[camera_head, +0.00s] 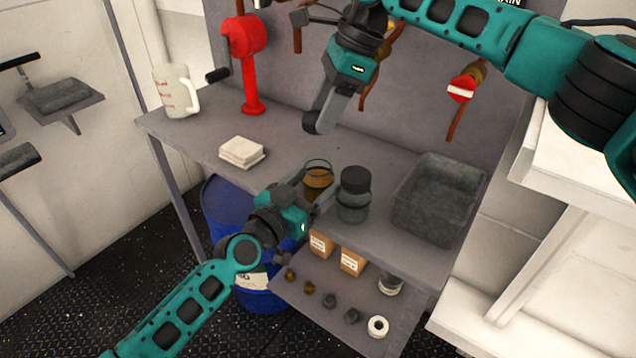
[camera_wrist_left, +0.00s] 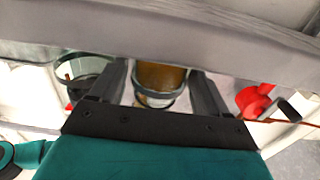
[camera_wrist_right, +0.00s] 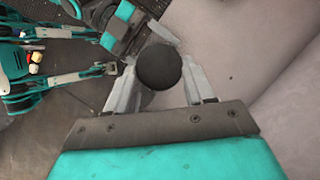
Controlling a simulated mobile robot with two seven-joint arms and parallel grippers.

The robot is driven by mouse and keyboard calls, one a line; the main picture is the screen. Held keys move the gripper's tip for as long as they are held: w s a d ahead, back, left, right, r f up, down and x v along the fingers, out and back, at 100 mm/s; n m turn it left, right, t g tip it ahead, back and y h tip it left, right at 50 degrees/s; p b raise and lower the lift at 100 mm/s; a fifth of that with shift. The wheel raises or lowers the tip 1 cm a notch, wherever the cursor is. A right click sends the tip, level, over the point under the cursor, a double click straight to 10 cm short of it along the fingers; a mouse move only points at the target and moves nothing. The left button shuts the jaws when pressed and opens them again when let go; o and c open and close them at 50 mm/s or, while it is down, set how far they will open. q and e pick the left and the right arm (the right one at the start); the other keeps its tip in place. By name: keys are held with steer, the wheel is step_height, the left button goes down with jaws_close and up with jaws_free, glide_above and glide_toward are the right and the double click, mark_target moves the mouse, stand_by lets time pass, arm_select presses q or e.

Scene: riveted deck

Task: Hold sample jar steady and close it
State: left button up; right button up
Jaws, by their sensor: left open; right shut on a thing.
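An amber-filled glass jar (camera_head: 318,180) stands open at the bench's front edge. My left gripper (camera_head: 312,200) is open, reaching in from the front. In the left wrist view the amber jar (camera_wrist_left: 161,78) is between its two fingers, with a gap visible at its sides. My right gripper (camera_head: 322,120) is above and behind the jar, shut on a round black lid (camera_wrist_right: 159,67), seen in the right wrist view. In the head view only a dark edge of the lid shows at the fingertips.
A second jar (camera_head: 353,205) with a black lid stands close right of the amber jar. A grey bin (camera_head: 440,205) is further right. White cloths (camera_head: 241,152), a white jug (camera_head: 176,92) and a red hand-cranked device (camera_head: 246,60) are left. A lower shelf holds boxes and small parts.

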arm_select(q)
steer(key=shift+w+d, duration=0.1)
steer(key=shift+w, duration=0.05)
steer(key=c, duration=1.3)
steer(key=shift+o, duration=0.2)
arm_select(e)
steer(key=shift+w+d+f, duration=0.1)
steer(key=shift+f, duration=2.4)
steer(key=shift+f, duration=0.9)
steer(key=shift+f, duration=0.5)
